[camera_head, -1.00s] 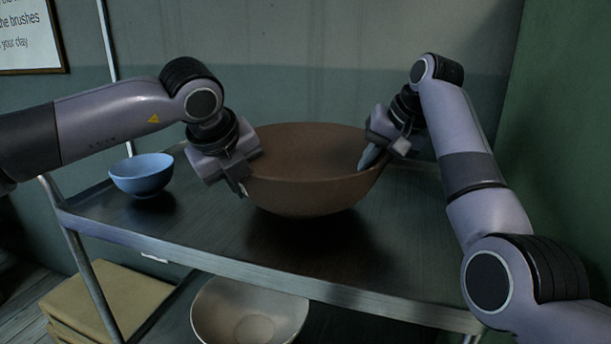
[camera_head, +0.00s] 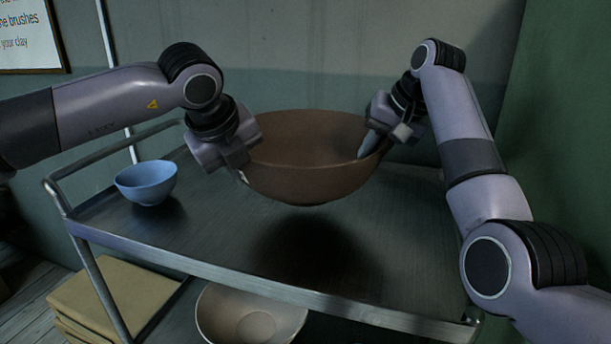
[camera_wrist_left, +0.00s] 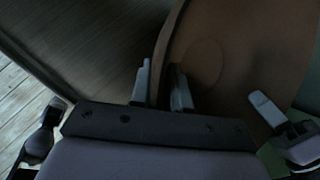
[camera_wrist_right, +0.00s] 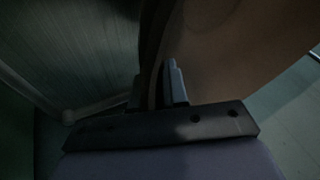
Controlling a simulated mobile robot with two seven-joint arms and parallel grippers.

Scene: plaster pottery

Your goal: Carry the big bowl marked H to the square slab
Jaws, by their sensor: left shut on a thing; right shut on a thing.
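The big brown bowl (camera_head: 305,180) is upright and held above the top shelf of a metal cart, with its shadow on the shelf below. My left gripper (camera_head: 243,172) is shut on its left rim. In the left wrist view the fingers (camera_wrist_left: 165,88) pinch the bowl wall (camera_wrist_left: 235,50). My right gripper (camera_head: 370,145) is shut on its right rim. In the right wrist view the fingers (camera_wrist_right: 160,88) straddle the bowl wall (camera_wrist_right: 215,50). No H mark shows on the bowl's visible side. I cannot make out a square slab for certain.
A small blue bowl (camera_head: 147,182) stands on the cart's top shelf (camera_head: 215,225) at the left. A pale bowl (camera_head: 250,318) sits on the shelf below. Stacked tan square pieces (camera_head: 115,300) lie at the lower left. A green wall (camera_head: 560,130) closes the right side.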

